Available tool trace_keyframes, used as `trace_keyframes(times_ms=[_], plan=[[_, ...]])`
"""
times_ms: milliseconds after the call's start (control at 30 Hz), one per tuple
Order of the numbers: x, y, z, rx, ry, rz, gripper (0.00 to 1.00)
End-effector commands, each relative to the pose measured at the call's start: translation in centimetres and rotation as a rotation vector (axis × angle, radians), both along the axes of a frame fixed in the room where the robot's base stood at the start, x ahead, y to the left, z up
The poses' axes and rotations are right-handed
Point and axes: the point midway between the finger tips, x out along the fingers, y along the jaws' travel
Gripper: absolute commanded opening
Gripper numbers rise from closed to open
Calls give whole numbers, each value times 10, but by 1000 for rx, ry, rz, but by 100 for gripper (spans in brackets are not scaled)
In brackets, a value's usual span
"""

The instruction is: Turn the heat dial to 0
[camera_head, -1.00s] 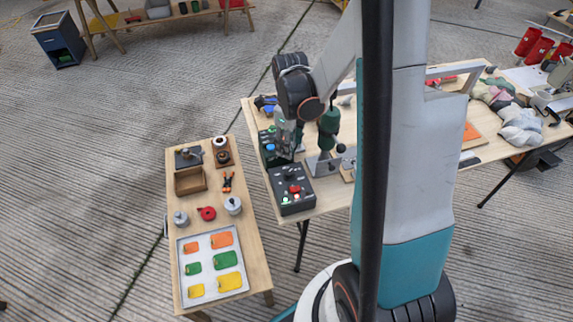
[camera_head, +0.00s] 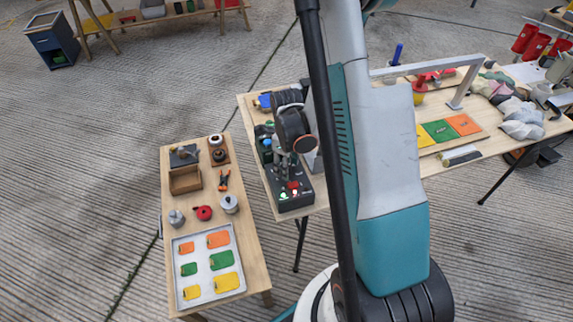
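A black control box (camera_head: 290,201) sits at the near left corner of the larger wooden table. A red knob (camera_head: 293,185) and small lit spots show on its top. I cannot read any labels or a 0 mark, so I cannot tell which control is the heat dial or how it is set. My gripper (camera_head: 284,172) hangs down over the back part of the box and hides some of its top. The fingers are small and dark here; I cannot tell their opening or whether they touch a control.
Behind the box is another dark unit with a blue knob (camera_head: 267,143). A narrow side table to the left bears a metal tray (camera_head: 207,303), a red round item (camera_head: 203,213) and small tools. My arm blocks part of the larger table.

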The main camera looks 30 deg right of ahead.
Motion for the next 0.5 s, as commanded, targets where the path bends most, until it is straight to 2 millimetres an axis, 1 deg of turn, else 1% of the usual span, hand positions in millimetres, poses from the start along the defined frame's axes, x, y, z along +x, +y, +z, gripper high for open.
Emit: trace_keyframes(times_ms=[167, 200, 267, 300, 367, 500], plan=[[0, 0, 0, 0, 0, 0, 47], [0, 0, 0, 0, 0, 0, 38], [0, 0, 0, 0, 0, 0, 25], [0, 0, 0, 0, 0, 0, 16], [0, 0, 0, 0, 0, 0, 2], [0, 0, 0, 0, 0, 0, 2]])
